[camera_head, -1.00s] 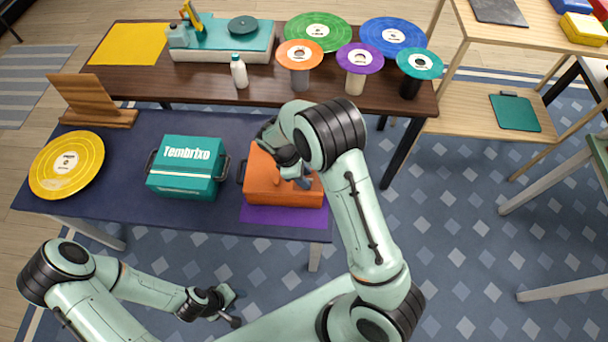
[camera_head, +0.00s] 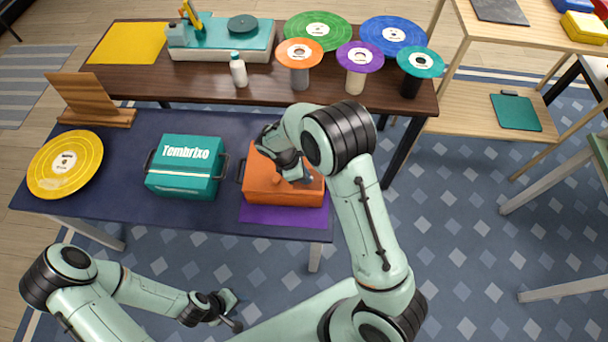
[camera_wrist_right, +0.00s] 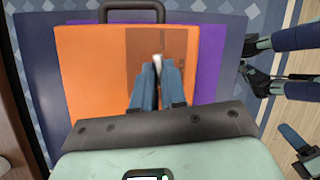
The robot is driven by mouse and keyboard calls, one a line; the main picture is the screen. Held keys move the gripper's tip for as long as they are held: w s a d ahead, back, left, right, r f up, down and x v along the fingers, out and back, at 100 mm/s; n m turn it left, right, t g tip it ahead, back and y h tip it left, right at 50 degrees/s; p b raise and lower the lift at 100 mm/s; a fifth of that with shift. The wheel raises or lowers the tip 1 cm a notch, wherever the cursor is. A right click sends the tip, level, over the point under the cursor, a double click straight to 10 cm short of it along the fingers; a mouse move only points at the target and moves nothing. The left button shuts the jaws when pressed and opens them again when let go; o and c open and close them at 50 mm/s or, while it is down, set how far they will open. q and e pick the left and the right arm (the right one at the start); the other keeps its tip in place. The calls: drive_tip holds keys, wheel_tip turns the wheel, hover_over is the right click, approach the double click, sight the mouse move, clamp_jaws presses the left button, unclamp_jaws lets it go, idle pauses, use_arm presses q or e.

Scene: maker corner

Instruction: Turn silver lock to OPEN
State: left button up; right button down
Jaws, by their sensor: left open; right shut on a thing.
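An orange case (camera_head: 262,184) sits on a purple mat (camera_head: 268,216) on the dark blue table. In the right wrist view its orange face (camera_wrist_right: 90,75) has a brown patch and a black handle at the far edge. My right gripper (camera_wrist_right: 157,75) is over this face, its blue fingers shut on a small pale silver piece (camera_wrist_right: 158,61), likely the silver lock. In the head view my right wrist covers part of the case. My left gripper (camera_head: 236,312) is open and empty, in front of the table.
A teal box lettered "Tembrixo" (camera_head: 185,168) stands left of the orange case. A yellow disc (camera_head: 50,180) and a wooden stand (camera_head: 95,117) are further left. Behind, a brown table (camera_head: 130,83) holds discs on stands, a white bottle (camera_head: 238,72) and a turntable.

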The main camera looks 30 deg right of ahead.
drive_tip(key=n+t, duration=0.1)
drive_tip(key=n, duration=0.1)
drive_tip(key=n+b, duration=0.1)
drive_tip(key=n, duration=0.1)
drive_tip(key=shift+s+f+n+t+b, duration=0.1)
drive_tip(key=shift+s+n+t+b, duration=0.2)
drive_tip(key=shift+s+t, duration=0.1)
drive_tip(key=n, duration=0.2)
drive_tip(key=n+t+b, duration=0.1)
drive_tip(key=n, duration=0.1)
drive_tip(key=shift+n+t, duration=0.3)
drive_tip(key=n+t, duration=0.1)
drive_tip(key=n, duration=0.2)
drive_tip(key=shift+s+d+y, duration=0.15)
drive_tip(key=shift+y, duration=0.25)
use_arm(q)
drive_tip(key=shift+s+f, duration=0.9)
drive_tip(key=shift+f, duration=0.2)
drive_tip(key=shift+s+f, duration=0.9)
drive_tip(key=shift+f, duration=0.15)
use_arm(e)
drive_tip(key=shift+n+t+y, duration=0.5)
drive_tip(key=shift+n, duration=1.2)
drive_tip(key=c, duration=1.2)
unclamp_jaws()
